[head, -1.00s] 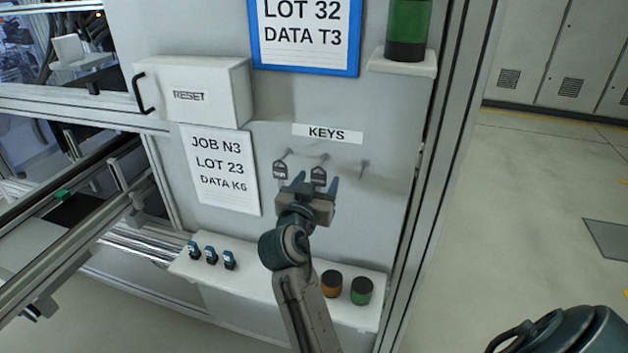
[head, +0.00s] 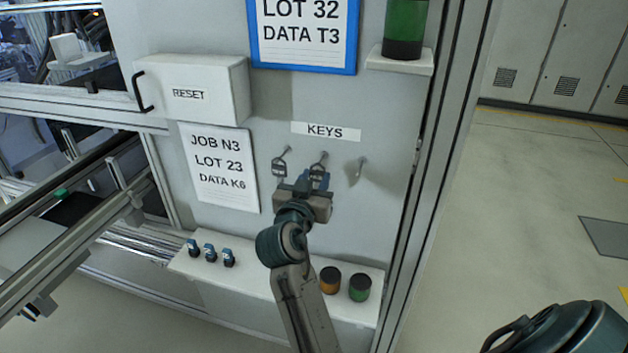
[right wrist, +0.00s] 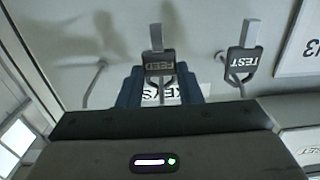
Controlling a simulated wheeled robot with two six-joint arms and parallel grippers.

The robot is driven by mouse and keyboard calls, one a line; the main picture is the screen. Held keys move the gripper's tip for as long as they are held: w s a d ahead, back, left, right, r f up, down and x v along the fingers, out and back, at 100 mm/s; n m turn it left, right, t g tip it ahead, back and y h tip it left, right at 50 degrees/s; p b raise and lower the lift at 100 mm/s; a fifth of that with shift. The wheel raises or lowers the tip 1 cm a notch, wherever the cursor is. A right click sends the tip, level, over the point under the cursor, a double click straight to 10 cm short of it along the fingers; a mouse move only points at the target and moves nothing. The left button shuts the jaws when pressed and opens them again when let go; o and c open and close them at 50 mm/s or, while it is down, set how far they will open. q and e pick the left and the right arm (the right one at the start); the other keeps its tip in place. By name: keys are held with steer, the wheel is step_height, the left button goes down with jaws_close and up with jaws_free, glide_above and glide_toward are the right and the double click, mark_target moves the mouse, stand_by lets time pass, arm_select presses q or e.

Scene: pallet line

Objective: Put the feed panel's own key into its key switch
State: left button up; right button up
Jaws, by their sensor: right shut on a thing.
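My right gripper (head: 317,183) is at the key hooks under the KEYS label (head: 326,131), its fingers shut on the middle key. In the right wrist view that key's dark tag (right wrist: 160,62) stands between the blue fingers, still at its hook; its lettering is not clear to me. A second key (head: 279,167) hangs on the left hook; in the right wrist view its tag (right wrist: 243,62) reads TEST. The right hook (head: 362,163) is empty. Three small black-and-blue switches (head: 210,253) stand on the ledge below; their labels cannot be read. My left gripper is out of view.
The ledge (head: 265,276) also carries an orange button (head: 330,280) and a green button (head: 360,288). A RESET box (head: 190,90) with a handle juts out at upper left. A lamp shelf (head: 400,62) juts out at upper right. Open floor lies right of the frame post.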

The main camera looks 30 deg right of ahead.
steer(key=shift+r, duration=0.5)
